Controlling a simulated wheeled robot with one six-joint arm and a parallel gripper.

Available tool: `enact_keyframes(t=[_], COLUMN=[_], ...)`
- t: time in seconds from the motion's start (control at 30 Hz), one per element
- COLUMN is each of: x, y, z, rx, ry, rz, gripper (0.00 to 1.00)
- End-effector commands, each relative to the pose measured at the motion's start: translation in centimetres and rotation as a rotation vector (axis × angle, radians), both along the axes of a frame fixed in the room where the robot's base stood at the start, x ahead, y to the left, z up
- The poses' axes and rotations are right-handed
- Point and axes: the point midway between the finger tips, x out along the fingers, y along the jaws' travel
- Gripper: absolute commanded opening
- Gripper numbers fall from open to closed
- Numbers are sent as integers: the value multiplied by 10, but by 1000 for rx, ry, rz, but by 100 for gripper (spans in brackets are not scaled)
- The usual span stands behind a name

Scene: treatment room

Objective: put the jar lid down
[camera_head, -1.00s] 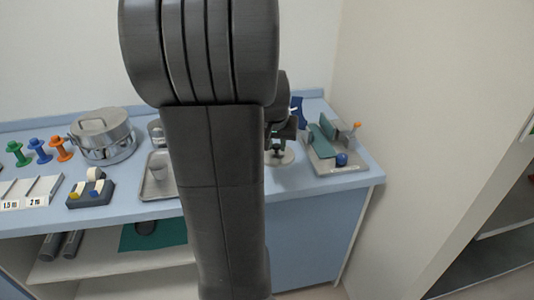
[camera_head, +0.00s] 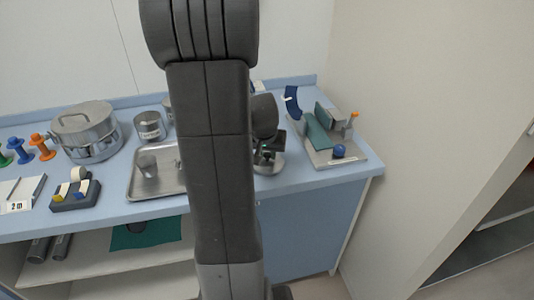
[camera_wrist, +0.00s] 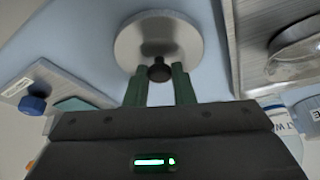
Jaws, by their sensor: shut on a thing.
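The jar lid (camera_wrist: 150,38) is a round, flat metal disc with a black knob (camera_wrist: 160,70). My gripper (camera_wrist: 160,84) is shut on the knob, with one green finger on each side of it. In the head view the lid (camera_head: 270,166) shows as a pale disc at the counter, right of my arm and left of the clamp board. My gripper (camera_head: 266,150) is over it, partly hidden by my arm. I cannot tell whether the lid touches the counter.
A metal tray (camera_head: 145,192) with a cup stands to the left, partly behind my arm. A labelled metal tin (camera_head: 150,127) and a lidded steel drum (camera_head: 88,140) stand farther left. The clamp board (camera_head: 338,158) with a blue knob is to the right, near the counter's end.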

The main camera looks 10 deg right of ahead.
Motion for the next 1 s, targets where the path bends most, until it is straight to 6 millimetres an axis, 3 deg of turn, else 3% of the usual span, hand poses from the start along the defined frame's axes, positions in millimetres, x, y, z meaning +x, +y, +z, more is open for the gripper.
enact_keyframes(t=[0.37, 0.4, 0.5, 0.83, 1.0], x=[0, 0, 0, 0, -4], y=[0, 0, 0, 0, 2], z=[-6, -5, -4, -2, 13], rx=[0, 0, 0, 0, -1], ry=[-1, -1, -1, -1, -5], rz=[0, 0, 0, 0, -1], gripper=[0, 26, 44, 44, 44])
